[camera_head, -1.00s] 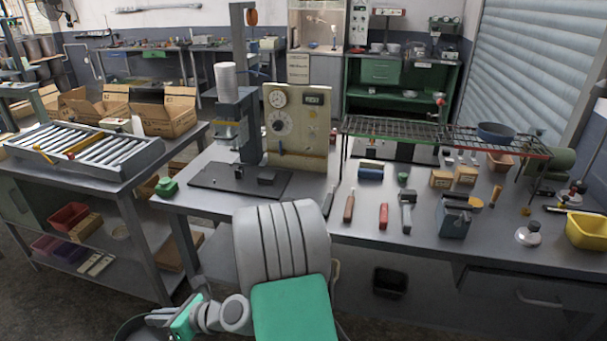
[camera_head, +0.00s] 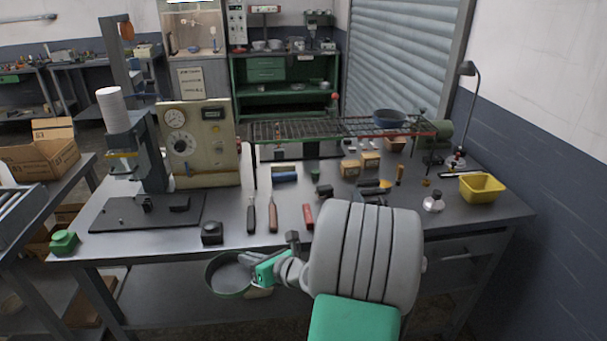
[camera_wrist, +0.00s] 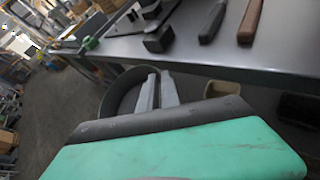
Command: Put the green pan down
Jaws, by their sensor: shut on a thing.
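The green pan (camera_head: 228,277) is dark green and round, and hangs in front of the workbench's front edge, below the bench top. It also shows in the wrist view (camera_wrist: 122,92), partly hidden by my gripper. My gripper (camera_head: 254,262) is shut on the pan at its right side in the head view. In the wrist view the two fingers (camera_wrist: 157,92) lie side by side at the pan's rim. The pan looks roughly level.
The workbench (camera_head: 95,247) holds a black block (camera_head: 212,233), dark-handled tools (camera_head: 250,215), a press, a gauge panel (camera_head: 197,143) and a wire rack (camera_head: 300,130) with a blue bowl (camera_head: 390,118). A yellow bin (camera_head: 482,187) stands at right. A bare strip lies along the front edge.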

